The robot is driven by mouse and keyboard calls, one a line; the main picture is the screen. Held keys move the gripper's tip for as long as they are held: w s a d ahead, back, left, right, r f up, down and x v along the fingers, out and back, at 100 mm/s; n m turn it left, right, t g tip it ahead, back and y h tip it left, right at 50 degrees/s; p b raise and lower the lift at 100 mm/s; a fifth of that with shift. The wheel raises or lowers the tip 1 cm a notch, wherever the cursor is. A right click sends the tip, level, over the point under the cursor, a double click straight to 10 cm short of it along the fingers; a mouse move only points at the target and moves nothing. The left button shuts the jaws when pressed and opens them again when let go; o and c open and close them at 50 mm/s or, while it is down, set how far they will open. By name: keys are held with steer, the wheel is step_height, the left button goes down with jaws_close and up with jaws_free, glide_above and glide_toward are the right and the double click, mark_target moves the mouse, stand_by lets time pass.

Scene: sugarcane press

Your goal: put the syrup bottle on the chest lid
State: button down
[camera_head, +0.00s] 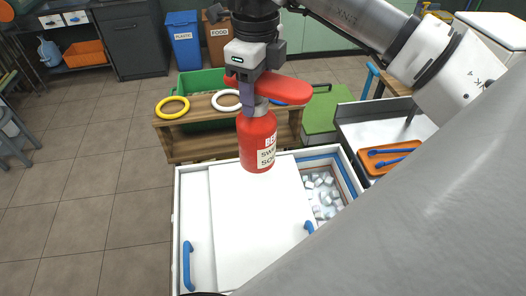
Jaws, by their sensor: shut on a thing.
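The syrup bottle (256,135) is red with a pale label and a grey neck. It hangs nearly upright from my gripper (260,98), which is shut on it near its top. The bottle's base overlaps the far part of the white chest lid (256,225) in the picture; I cannot tell whether it touches or is a little above. The lid is flat and bare on the chest (178,225), with blue handles. Part of the chest on the right is open and shows ice cubes. My gripper hides the top of the bottle.
A wooden crate-like stand (186,145) behind the chest bears a yellow ring (172,107) and a white ring (226,100). An orange tray (378,168) with blue tools lies right. Blue and brown bins stand behind.

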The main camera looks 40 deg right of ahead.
mark_target(258, 125)
steer(key=shift+f+n+b, duration=0.1)
steer(key=shift+n+b, duration=0.4)
steer(key=shift+n, duration=0.7)
steer(key=shift+f, duration=0.2)
steer(key=shift+n, duration=0.3)
step_height(258, 125, down, 19)
steer(key=b, duration=1.3)
steer(key=shift+f, duration=0.3)
steer(key=c, duration=0.6)
jaws_free()
steer(key=shift+s, duration=0.1)
step_height(258, 125, up, 12)
steer(key=p, duration=0.7)
steer(key=shift+p, duration=0.3)
